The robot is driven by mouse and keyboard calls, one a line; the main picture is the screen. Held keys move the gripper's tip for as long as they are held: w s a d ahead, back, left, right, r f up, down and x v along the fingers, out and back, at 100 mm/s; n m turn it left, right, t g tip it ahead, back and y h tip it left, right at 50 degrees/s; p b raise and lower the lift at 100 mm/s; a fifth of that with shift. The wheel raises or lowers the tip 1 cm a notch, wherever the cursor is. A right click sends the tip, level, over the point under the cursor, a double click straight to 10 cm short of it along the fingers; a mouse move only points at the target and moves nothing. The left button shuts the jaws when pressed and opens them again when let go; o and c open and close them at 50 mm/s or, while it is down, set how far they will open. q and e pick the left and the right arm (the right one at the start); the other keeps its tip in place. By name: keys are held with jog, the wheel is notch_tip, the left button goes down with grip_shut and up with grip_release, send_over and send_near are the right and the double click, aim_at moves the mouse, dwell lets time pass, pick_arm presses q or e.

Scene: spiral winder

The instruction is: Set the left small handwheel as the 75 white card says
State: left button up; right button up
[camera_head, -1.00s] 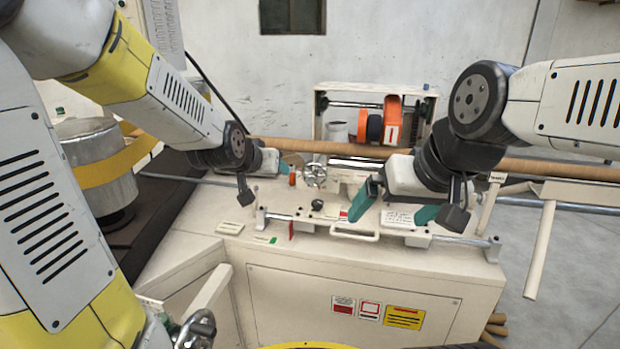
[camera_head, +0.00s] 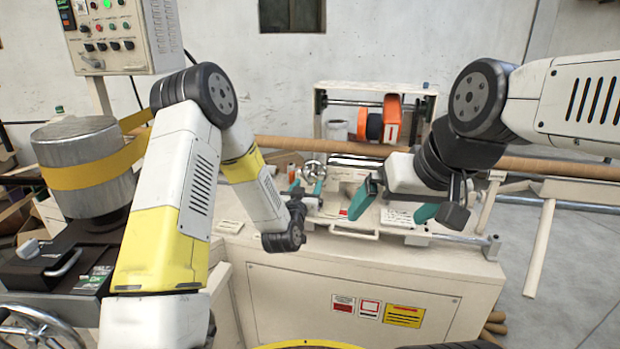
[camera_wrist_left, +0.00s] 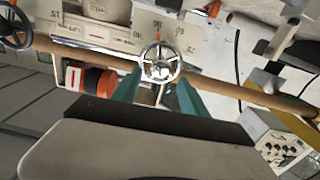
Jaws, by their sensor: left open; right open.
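A small spoked handwheel (camera_wrist_left: 160,62) shows in the left wrist view, straight ahead between the fingertips of my left gripper (camera_wrist_left: 157,78). In the head view a silvery handwheel (camera_head: 314,170) stands on the machine top, just behind my left gripper (camera_head: 307,187). The left gripper is open; I cannot tell whether its teal fingers touch the wheel. White plates with printed numbers lie around the wheel in the left wrist view, too small and turned to read surely. My right gripper (camera_head: 396,207) is open and empty above the machine's right part.
Another dark handwheel (camera_wrist_left: 14,28) is at the left edge of the wrist view. A long brown tube (camera_head: 520,165) crosses behind the machine. An orange roll unit (camera_head: 391,118) stands in a frame behind it. A control box (camera_head: 110,38) and metal drum (camera_head: 80,150) are at left.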

aim_at(311, 177)
pick_arm(q)
jog(key=x, duration=0.5)
jog(key=shift+w, duration=0.1)
grip_shut()
